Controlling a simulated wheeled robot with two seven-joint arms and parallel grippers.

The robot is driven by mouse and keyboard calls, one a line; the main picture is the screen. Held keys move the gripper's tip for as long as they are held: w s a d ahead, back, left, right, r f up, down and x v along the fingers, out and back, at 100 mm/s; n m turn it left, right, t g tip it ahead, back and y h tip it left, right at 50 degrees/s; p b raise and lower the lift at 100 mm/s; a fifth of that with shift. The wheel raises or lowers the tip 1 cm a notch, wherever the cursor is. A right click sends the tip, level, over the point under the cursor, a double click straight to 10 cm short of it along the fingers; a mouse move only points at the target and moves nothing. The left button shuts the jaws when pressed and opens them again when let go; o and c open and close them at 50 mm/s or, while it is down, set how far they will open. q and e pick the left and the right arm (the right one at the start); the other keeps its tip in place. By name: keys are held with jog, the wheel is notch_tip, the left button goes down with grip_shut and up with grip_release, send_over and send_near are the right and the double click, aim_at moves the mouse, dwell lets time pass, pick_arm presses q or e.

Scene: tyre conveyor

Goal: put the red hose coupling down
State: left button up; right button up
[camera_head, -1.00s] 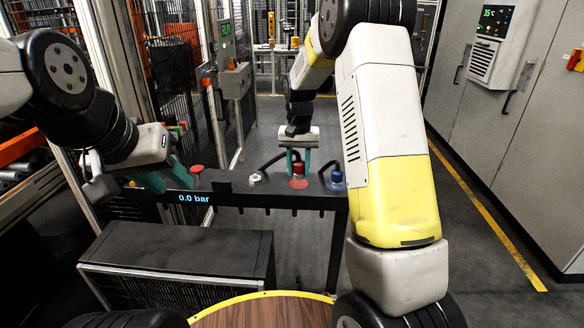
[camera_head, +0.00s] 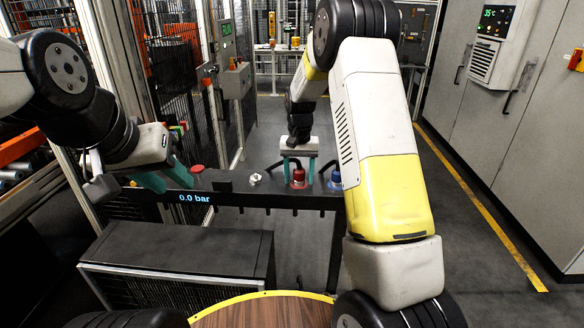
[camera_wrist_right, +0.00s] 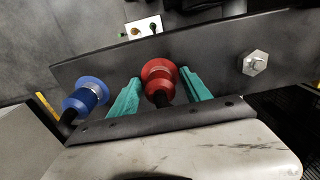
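The red hose coupling (camera_head: 298,177) stands on the dark rail (camera_head: 240,190), beside the blue coupling (camera_head: 336,178). In the right wrist view the red coupling (camera_wrist_right: 159,80) sits between the two teal fingers of my right gripper (camera_wrist_right: 160,82). The fingers are spread, with narrow gaps on both sides of the coupling. In the head view my right gripper (camera_head: 298,170) reaches down around it from above. My left gripper (camera_head: 164,178) is at the rail's left end, its teal fingers apart, near a red knob (camera_head: 197,169).
A metal fitting (camera_head: 255,179) is on the rail left of the red coupling; the wrist view shows a hex bolt-like fitting (camera_wrist_right: 255,63). The rail display (camera_head: 194,198) reads 0.0 bar. A dark box (camera_head: 180,250) stands in front. Grey cabinets (camera_head: 500,130) are on the right.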

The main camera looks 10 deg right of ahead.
aim_at(299, 169)
jog(key=s+d+r+t, duration=0.1)
jog(key=s+r, duration=0.2)
jog(key=r, duration=0.6)
jog(key=s+r, duration=0.2)
jog(key=r, duration=0.7)
jog(key=s+r+n+t+y, duration=0.1)
jog(key=s+r+t, duration=0.1)
jog(key=s, duration=1.1)
jog(key=s+r+n+t+y, duration=0.1)
jog(key=s+r+t, duration=0.1)
jog(key=s, duration=1.1)
jog(key=shift+d+n+t, duration=0.15)
jog(key=shift+n+t, duration=0.25)
jog(key=shift+t, duration=0.2)
